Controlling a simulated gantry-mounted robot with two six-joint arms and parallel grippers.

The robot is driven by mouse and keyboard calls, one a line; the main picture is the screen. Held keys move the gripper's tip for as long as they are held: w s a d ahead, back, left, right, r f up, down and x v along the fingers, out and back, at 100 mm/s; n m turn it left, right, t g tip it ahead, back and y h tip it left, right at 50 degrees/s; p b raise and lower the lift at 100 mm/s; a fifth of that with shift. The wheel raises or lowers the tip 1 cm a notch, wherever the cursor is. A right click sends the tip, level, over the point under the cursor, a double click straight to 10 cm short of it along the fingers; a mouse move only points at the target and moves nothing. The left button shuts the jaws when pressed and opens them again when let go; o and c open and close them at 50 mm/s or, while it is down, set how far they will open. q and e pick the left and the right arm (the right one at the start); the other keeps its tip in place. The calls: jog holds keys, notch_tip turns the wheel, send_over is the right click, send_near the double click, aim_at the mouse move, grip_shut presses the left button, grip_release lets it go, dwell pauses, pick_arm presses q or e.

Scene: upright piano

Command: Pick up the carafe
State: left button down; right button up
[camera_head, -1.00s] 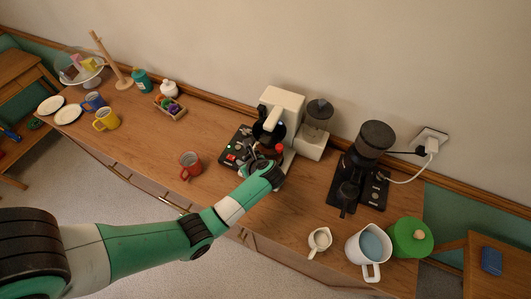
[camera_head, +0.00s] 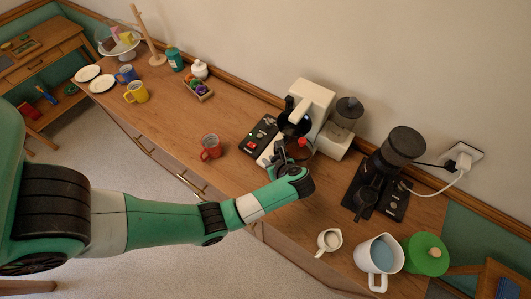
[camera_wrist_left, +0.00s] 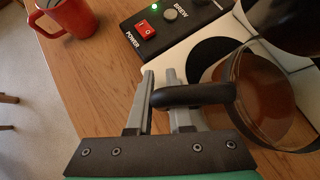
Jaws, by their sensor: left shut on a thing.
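The carafe (camera_wrist_left: 265,95) is a clear glass pot with a black handle (camera_wrist_left: 195,95) and a brown base showing through it, at the right of the left wrist view. In the head view the carafe (camera_head: 300,151) is small and partly hidden by my left wrist, in front of the white coffee machine (camera_head: 309,103). My left gripper (camera_wrist_left: 160,78) is shut on the handle, its fingers on either side of it. In the head view the gripper (camera_head: 281,158) is at the machine's front. My right gripper does not show.
A red mug (camera_head: 210,147) stands left of the machine, beside the black switch panel (camera_head: 261,134). A black grinder (camera_head: 385,175) stands to the right. A small white jug (camera_head: 329,241), a white pitcher (camera_head: 378,262) and a green pot (camera_head: 425,254) stand at the right end.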

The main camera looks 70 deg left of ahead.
pick_arm(q)
jog(key=d, duration=0.3)
jog(key=d+b, duration=0.1)
jog(key=d, duration=0.3)
jog(key=w+d, duration=0.1)
jog(key=d, duration=0.3)
jog(key=shift+b, duration=0.4)
jog(key=shift+d, duration=1)
